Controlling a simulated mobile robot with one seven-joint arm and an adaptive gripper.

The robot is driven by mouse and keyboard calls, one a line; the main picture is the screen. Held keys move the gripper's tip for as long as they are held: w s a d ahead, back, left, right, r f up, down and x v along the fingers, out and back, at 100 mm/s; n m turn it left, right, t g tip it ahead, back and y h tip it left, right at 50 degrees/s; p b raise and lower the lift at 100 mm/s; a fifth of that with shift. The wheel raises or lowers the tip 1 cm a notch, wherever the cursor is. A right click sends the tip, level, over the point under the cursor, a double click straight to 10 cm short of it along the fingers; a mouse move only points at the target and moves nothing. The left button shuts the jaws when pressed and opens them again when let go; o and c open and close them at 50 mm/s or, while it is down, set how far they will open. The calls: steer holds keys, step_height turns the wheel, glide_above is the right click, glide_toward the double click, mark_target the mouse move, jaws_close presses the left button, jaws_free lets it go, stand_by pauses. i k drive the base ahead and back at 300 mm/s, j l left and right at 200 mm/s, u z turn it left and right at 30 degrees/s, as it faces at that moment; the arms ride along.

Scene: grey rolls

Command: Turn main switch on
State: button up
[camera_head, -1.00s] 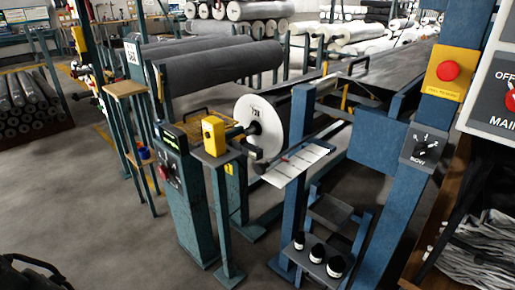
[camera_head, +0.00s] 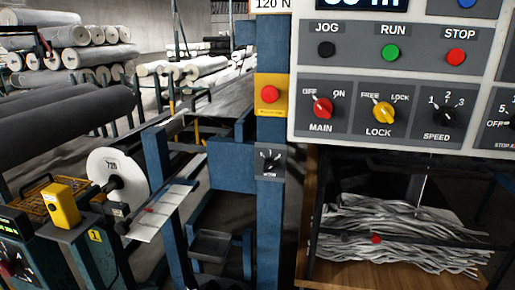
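The main switch (camera_head: 322,108) is a red rotary knob at the left of the lower row on a light grey control panel (camera_head: 300,75). The label MAIN is below it, with OFF at its upper left and ON at its upper right. The knob's pointer appears tilted up and left, toward OFF. My gripper is not in view.
Beside the main switch is a yellow LOCK knob (camera_head: 384,112), then a black SPEED knob (camera_head: 447,116). Black JOG (camera_head: 326,50), green RUN (camera_head: 390,52) and red STOP (camera_head: 456,55) buttons sit above. A blue post (camera_head: 269,215) bears a red emergency button (camera_head: 270,94).

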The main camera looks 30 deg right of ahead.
mark_target(323, 107)
steer(key=z, duration=1.55)
